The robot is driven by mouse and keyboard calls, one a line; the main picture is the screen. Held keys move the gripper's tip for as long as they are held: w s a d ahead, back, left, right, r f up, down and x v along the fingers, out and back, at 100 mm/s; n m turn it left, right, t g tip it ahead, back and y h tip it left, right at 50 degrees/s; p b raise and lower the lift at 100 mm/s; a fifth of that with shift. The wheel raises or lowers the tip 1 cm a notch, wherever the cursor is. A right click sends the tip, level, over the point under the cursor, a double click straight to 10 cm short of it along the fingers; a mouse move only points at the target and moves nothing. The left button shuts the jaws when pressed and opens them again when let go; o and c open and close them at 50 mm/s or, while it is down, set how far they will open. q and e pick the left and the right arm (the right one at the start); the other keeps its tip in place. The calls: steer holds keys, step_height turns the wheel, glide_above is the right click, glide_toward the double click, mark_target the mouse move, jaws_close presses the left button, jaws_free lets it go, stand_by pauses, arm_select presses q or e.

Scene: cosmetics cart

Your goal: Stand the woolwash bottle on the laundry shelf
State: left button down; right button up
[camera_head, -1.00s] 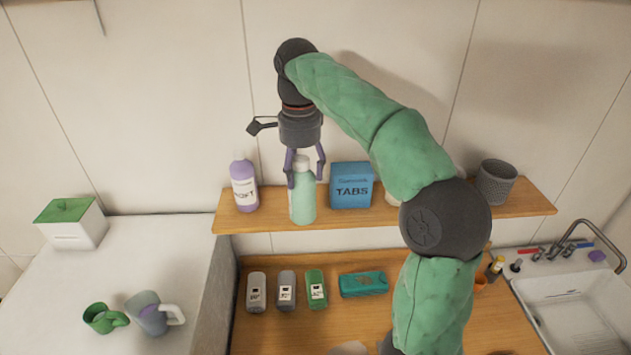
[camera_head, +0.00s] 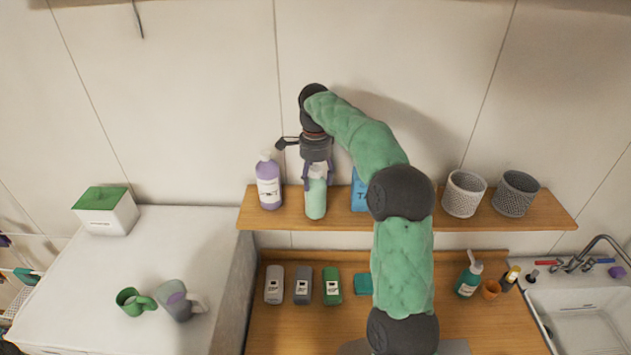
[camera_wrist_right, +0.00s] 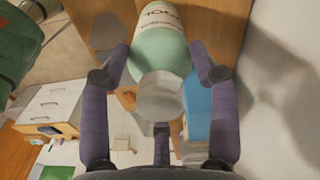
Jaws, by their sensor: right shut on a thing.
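The woolwash bottle (camera_head: 316,201) is mint green with a white cap. In the head view it is upright at the wooden laundry shelf (camera_head: 415,212), between a purple bottle (camera_head: 268,186) and a blue box (camera_head: 360,195). I cannot tell whether its base touches the shelf. My right gripper (camera_head: 317,176) is above it, with its purple fingers shut around the bottle's top. In the right wrist view, my right gripper (camera_wrist_right: 160,82) has fingers on both sides of the bottle (camera_wrist_right: 160,52), whose label is partly seen. My left gripper is not in view.
Two grey woven baskets (camera_head: 464,193) (camera_head: 515,194) stand on the shelf's right part. My right arm hides part of the blue box. Below lie several small bottles (camera_head: 303,286) on a wooden counter. A sink (camera_head: 585,325) is at right; mugs (camera_head: 134,302) are on the white surface.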

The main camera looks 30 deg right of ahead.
steer(key=shift+f, duration=1.3)
steer(key=o, duration=1.7)
step_height(320, 180, up, 12)
steer(key=shift+r, duration=0.15)
